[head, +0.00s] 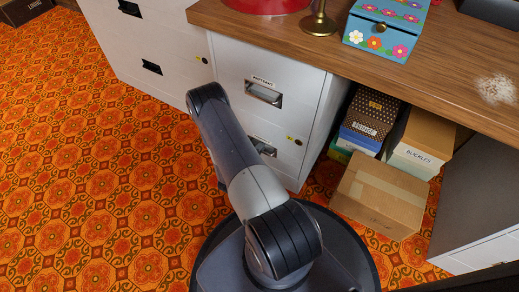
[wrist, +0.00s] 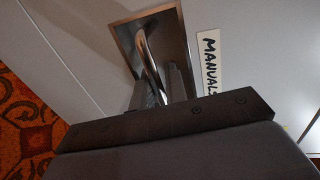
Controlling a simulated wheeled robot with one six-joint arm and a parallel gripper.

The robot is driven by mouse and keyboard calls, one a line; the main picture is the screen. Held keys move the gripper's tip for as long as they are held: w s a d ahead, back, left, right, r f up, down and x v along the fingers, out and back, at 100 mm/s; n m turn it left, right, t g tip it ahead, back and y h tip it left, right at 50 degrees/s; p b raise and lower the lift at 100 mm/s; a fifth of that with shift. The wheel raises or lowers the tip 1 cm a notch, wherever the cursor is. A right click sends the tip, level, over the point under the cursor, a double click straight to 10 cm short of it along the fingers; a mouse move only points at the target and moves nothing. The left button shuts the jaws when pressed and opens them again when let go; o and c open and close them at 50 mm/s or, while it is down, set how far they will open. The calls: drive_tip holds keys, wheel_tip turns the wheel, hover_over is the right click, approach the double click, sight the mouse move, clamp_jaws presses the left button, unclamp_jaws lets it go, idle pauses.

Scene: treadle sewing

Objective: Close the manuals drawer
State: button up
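The manuals drawer (wrist: 236,30) shows in the wrist view as a pale grey front with a white MANUALS label (wrist: 210,65) beside a recessed metal handle (wrist: 143,42). My gripper (wrist: 162,85) is at this handle, its two fingers close on either side of the bar. It looks shut on the bar, though the fingertips are partly lost in the recess. In the head view my own arm hides the gripper. A lower drawer front (head: 281,137) shows there beside my arm, partly covered, with no readable label. How far the manuals drawer stands out is hard to tell.
The patterns drawer (head: 263,93) is above that lower front. Another white cabinet (head: 165,45) stands to the left. A cardboard box (head: 380,195) and a buckles box (head: 418,145) sit under the wooden tabletop (head: 420,70). The patterned carpet (head: 90,190) at left is clear.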

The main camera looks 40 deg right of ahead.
drive_tip(key=p+v, duration=0.3)
drive_tip(key=v, duration=0.7)
drive_tip(key=shift+s+a, duration=0.2)
drive_tip(key=shift+a, duration=0.15)
drive_tip(key=shift+d, duration=0.1)
drive_tip(key=b+x, duration=0.3)
drive_tip(key=x, duration=0.7)
drive_tip(key=shift+w+d, duration=0.1)
drive_tip(key=shift+w, duration=0.05)
drive_tip(key=shift+a, duration=0.35)
